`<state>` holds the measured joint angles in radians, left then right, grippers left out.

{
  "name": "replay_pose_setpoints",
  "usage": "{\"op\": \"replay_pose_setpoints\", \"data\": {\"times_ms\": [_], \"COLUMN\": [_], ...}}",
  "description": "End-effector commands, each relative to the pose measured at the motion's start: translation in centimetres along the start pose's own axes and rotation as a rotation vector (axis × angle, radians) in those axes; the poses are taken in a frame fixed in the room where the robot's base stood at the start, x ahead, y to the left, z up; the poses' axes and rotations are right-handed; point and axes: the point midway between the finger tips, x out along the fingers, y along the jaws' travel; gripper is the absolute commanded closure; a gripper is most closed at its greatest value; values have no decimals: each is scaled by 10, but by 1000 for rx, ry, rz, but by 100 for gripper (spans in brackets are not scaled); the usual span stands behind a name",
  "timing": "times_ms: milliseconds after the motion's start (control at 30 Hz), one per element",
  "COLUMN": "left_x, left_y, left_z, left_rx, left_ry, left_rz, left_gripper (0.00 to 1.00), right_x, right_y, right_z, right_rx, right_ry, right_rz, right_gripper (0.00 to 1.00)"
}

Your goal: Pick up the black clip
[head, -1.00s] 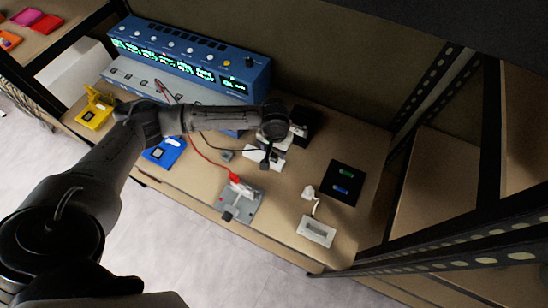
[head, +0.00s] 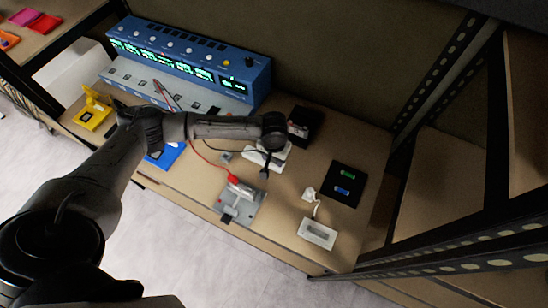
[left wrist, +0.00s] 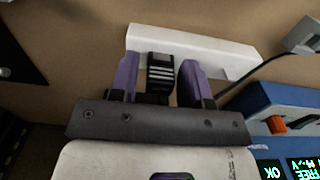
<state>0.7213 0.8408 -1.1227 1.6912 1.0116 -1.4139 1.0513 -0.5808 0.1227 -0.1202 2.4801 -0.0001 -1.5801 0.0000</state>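The black clip (left wrist: 160,72) lies between my left gripper's two purple fingers in the left wrist view, in front of a white bar (left wrist: 200,47). A narrow gap shows on each side of it, so the left gripper (left wrist: 158,78) looks open around the clip and not shut on it. In the head view my left wrist (head: 274,130) is over the white bar (head: 277,158), and my wrist hides most of the fingers. A small black piece (head: 264,174) at the end of a black cable shows just below, probably the clip. My right gripper is not in view.
A red clip (head: 233,180) on a red cable sits on a grey device (head: 243,205) nearby. A blue instrument (head: 190,58) stands behind. A black box (head: 305,124) and a black pad (head: 345,183) are to the right. A shelf post (head: 440,75) bounds the right side.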

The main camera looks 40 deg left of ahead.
Motion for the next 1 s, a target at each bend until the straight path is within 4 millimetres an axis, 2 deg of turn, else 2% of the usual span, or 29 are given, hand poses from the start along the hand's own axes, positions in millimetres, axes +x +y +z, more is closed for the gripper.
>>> {"op": "replay_pose_setpoints", "data": {"times_ms": [67, 400, 767, 1000], "left_x": [0, 0, -6, -36], "left_y": [0, 0, 0, 0], "left_z": [0, 0, 0, -1], "left_rx": [0, 0, -1, -1], "left_ry": [0, 0, 1, 1], "left_rz": [0, 0, 1, 3], "left_gripper": [65, 97, 97, 97], "right_x": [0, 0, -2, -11], "right_y": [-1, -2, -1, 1], "right_z": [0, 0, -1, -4], "right_rx": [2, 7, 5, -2], "right_ry": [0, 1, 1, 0], "right_rz": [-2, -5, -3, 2], "right_gripper": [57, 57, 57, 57]}}
